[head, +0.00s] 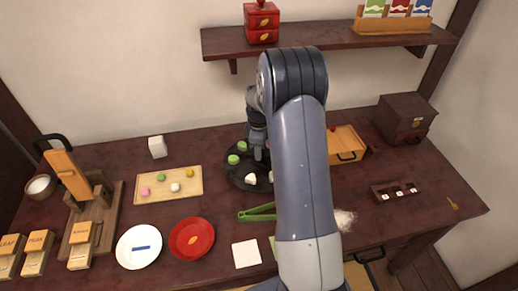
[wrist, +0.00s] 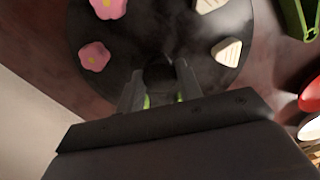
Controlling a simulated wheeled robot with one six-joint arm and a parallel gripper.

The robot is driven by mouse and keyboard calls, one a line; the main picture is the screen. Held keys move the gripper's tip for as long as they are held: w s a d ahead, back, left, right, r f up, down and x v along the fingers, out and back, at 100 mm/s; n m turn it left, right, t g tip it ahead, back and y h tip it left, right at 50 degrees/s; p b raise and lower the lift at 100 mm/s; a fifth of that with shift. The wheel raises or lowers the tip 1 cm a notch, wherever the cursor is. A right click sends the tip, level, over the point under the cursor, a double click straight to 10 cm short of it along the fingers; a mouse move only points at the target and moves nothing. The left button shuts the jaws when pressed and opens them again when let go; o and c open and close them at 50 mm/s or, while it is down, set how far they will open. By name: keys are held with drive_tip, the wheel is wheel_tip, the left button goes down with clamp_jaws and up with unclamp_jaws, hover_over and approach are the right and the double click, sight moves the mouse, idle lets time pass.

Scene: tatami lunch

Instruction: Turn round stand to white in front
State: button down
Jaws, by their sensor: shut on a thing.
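The round stand (head: 234,174) is a dark disc on the table, partly hidden by my arm in the head view. Two green sweets (head: 233,160) sit at its left and back, and two white sweets (head: 250,178) at its front side. In the wrist view the stand (wrist: 165,25) also carries two pink flower-shaped sweets (wrist: 94,56) at left and two white triangular ones (wrist: 227,51) at right. My gripper (wrist: 159,88) is over the stand's middle, shut on a dark round knob (wrist: 158,73). Green bits show by the fingers, mostly hidden.
Left of the stand is a wooden tray (head: 150,196) with small sweets. Green tongs (head: 256,214) lie in front; a red plate (head: 191,254) and white plate (head: 125,259) are at front left. A wooden box (head: 343,139) stands to the right, a shelf (head: 225,44) above.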

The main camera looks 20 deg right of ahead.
drive_tip(key=shift+n, duration=0.5)
idle(0.3)
drive_tip(key=c, duration=1)
unclamp_jaws()
drive_tip(key=shift+o, duration=0.2)
wheel_tip(320, 180, up, 11)
drive_tip(key=shift+f, duration=0.15)
wheel_tip(320, 180, down, 11)
drive_tip(key=shift+r, duration=0.15)
